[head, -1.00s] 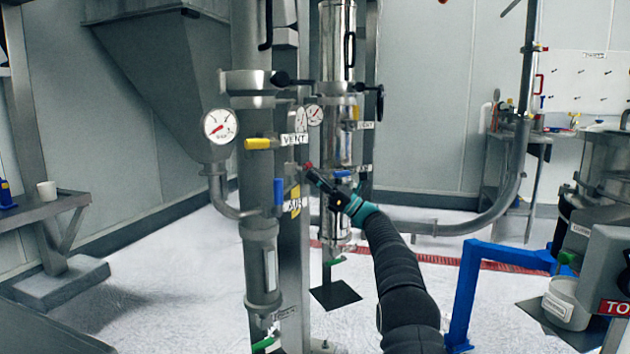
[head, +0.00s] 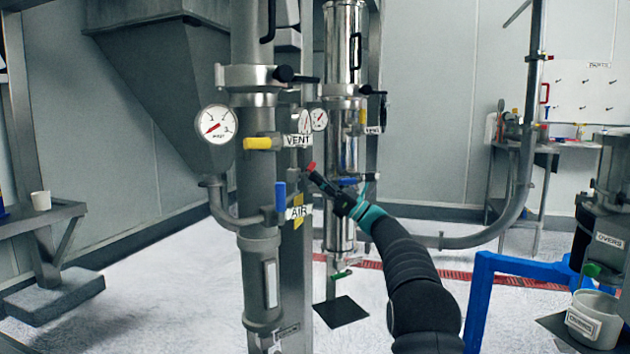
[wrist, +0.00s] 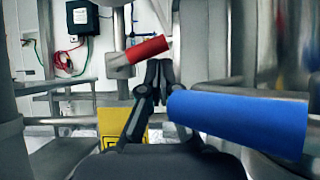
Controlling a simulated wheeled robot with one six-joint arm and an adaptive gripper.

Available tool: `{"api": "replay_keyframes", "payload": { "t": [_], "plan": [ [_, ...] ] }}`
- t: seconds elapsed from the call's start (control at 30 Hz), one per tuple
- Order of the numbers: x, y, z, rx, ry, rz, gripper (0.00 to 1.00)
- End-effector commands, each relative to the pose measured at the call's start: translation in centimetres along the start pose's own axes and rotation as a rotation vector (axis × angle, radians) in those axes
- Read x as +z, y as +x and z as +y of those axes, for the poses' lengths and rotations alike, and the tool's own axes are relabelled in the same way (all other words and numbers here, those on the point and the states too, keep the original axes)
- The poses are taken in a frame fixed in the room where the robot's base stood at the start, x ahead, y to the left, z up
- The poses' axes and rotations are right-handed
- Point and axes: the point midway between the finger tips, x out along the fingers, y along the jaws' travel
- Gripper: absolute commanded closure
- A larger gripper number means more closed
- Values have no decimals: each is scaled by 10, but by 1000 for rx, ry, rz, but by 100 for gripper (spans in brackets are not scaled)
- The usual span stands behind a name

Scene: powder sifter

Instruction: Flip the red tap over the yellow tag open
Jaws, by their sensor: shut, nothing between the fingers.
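The red tap handle (wrist: 147,50) lies nearly level, slightly tilted, just beyond and above my fingertips in the wrist view. In the head view the red tap (head: 311,166) is a small red end right at the tip of my gripper (head: 315,176). My gripper (wrist: 158,72) is shut and empty, its fingers close together just below the red handle; whether they touch it I cannot tell. The yellow tag (wrist: 116,122) is partly hidden behind my fingers, lower left of them. It also shows in the head view (head: 298,238), below the AIR label.
A blue handle (wrist: 240,122) is close on the right of my fingers; it stands upright in the head view (head: 280,195). The yellow VENT handle (head: 259,143) is above it. A second blue handle (head: 350,181) sits behind. A blue frame (head: 520,263) stands at right.

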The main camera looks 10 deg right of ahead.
Motion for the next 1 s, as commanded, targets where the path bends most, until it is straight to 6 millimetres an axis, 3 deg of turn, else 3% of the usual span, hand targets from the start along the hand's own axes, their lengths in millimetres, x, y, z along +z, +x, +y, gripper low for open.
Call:
{"api": "replay_keyframes", "payload": {
  "t": [0.37, 0.57, 0.7, 1.0],
  "plan": [
    [-1, -2, -1, -2, -1, 0, 100],
    [-13, -12, -5, -2, 2, 1, 100],
    [-32, -28, -12, 1, 6, 1, 100],
    [-27, -90, -24, 0, 2, 1, 100]
  ]
}}
